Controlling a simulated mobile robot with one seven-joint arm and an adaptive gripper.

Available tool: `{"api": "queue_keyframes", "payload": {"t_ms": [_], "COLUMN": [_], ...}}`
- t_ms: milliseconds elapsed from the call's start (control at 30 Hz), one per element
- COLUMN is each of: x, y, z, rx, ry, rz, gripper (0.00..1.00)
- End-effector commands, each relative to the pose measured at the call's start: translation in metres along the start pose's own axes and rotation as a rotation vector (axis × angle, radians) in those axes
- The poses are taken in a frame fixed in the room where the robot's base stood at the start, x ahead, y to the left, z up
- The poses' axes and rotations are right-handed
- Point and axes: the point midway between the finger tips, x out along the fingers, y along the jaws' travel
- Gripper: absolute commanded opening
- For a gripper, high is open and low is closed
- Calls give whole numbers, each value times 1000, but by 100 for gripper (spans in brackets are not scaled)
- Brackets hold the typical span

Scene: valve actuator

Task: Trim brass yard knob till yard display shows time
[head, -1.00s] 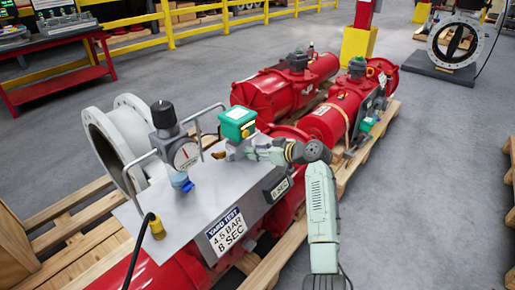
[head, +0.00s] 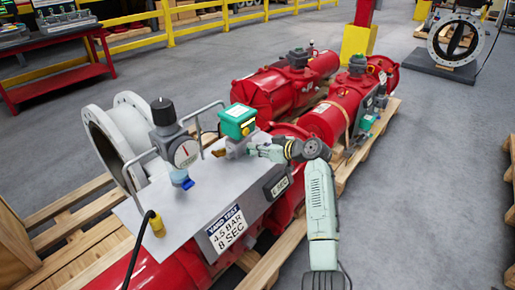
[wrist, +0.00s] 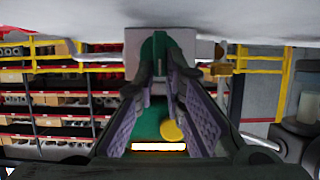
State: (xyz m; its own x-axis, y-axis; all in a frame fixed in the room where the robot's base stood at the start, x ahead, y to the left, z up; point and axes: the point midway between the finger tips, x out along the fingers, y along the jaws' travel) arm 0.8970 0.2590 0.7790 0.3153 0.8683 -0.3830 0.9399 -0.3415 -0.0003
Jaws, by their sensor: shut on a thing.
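The grey test panel (head: 205,203) lies along the red actuator in the head view. Its front has a white yard test sign (head: 227,228) reading 4.5 bar, 8 sec. The small dark yard display (head: 278,186) is right of the sign; its digit is too small to read surely. A teal-topped valve unit (head: 237,120) stands on the panel. My gripper (head: 253,150) reaches it from the right, at its lower block. In the wrist view, my gripper (wrist: 160,60) is closed in at the grey block (wrist: 133,42); the brass yard knob between its fingertips is hidden.
A gauge with a black-topped regulator (head: 185,153) and bent metal handles stand left of the valve unit. A brass fitting (wrist: 218,68) sticks out beside the block. More red actuators (head: 335,115) lie on the pallet behind.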

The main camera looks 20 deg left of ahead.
Motion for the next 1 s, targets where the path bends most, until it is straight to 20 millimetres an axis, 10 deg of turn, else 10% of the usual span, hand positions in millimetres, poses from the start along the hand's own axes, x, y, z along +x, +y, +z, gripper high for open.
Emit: {"api": "queue_keyframes", "payload": {"t_ms": [1000], "x": [4], "y": [14], "z": [6], "rx": [550], "ry": [2], "rz": [-230], "gripper": [0]}}
